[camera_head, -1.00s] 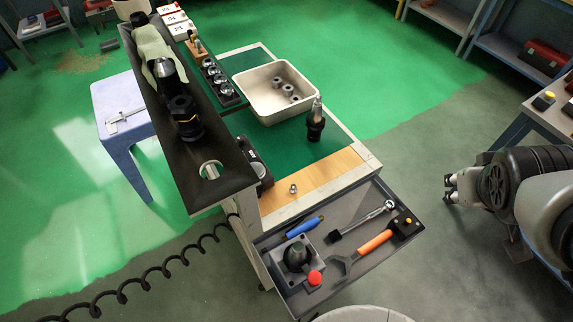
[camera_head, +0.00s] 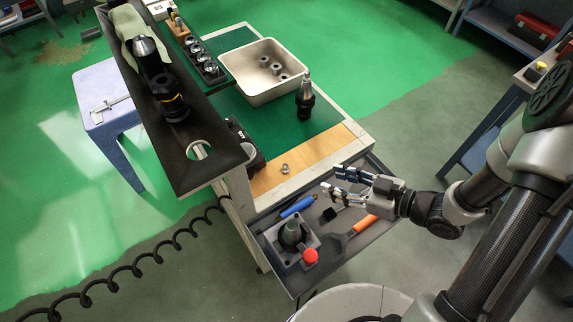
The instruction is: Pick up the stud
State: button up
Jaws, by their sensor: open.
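A small metal stud (camera_head: 285,169) lies on the wooden strip (camera_head: 318,158) at the front of the cart top. My gripper (camera_head: 332,180) is open and empty. It hangs over the open drawer, to the right of the stud and apart from it. My arm reaches in from the right and hides part of the drawer and the tools in it.
The drawer (camera_head: 295,284) holds a blue-handled tool (camera_head: 297,207), an orange-handled tool (camera_head: 364,223) and a fixture with a red knob (camera_head: 310,256). A black tool holder (camera_head: 304,104) stands upright behind the strip, near a cream bin (camera_head: 247,93). A dark raised shelf (camera_head: 188,158) is left.

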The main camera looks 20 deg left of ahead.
jog(key=b, duration=0.3)
send_near(290, 173)
jog(key=a, duration=0.1)
jog(key=a+r, duration=0.1)
jog(key=a, duration=0.2)
jog(key=shift+w+r, duration=0.4)
jog(key=shift+b+x, duration=1.1)
jog(key=shift+x, duration=1.75)
jog(key=shift+w, duration=0.15)
jog(key=shift+c, duration=0.2)
grip_shut()
